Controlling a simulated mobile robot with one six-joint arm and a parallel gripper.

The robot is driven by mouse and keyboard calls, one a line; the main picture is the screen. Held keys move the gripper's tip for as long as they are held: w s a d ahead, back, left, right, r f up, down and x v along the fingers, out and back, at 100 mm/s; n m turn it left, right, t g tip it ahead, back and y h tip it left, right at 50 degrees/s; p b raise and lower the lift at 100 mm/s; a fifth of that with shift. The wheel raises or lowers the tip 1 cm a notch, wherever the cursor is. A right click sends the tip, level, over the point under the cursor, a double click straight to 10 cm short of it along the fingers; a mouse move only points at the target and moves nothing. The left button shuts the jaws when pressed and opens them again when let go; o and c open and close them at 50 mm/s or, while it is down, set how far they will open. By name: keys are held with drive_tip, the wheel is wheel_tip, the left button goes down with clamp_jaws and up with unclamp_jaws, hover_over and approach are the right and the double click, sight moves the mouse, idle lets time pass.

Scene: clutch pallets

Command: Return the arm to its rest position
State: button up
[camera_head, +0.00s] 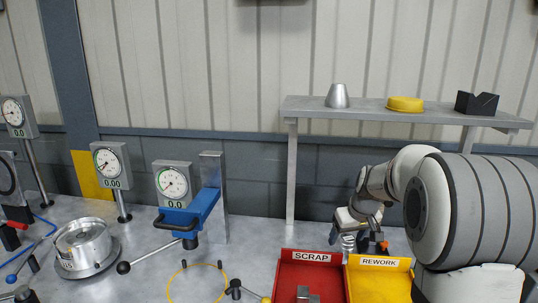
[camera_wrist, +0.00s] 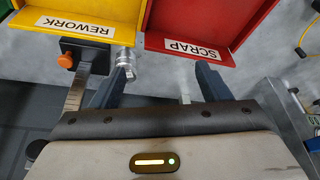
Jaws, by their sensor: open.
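My arm (camera_head: 410,180) reaches in from the right in the head view, bent downward behind the yellow rework bin. My gripper (camera_wrist: 163,80) has its two dark fingers spread wide in the wrist view, with bare grey table visible between them. In the head view my gripper (camera_head: 346,222) is small and partly hidden by the arm. It is above the table, just behind the bins. A small silver cylinder (camera_wrist: 125,60) appears beside the left finger in the wrist view; I cannot tell whether they touch.
The red scrap bin (camera_head: 312,259) holds a metal piece; the yellow rework bin (camera_head: 380,263) stands beside it. A black block with an orange knob (camera_wrist: 66,61) is near the left finger. A shelf (camera_head: 300,108) stands behind. Dial gauges and a blue clamp (camera_head: 190,212) occupy the left.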

drive_tip(key=s+a+m, duration=0.1)
drive_tip(key=s+a, duration=0.2)
drive_tip(key=s, duration=1.1)
drive_tip(key=s+a+r+m+h, duration=0.1)
drive_tip(key=s+a, duration=0.3)
drive_tip(key=s, duration=1.1)
drive_tip(key=shift+s+a+r+g, duration=0.2)
drive_tip(key=shift+a+r+g, duration=0.05)
drive_tip(key=shift+g, duration=0.15)
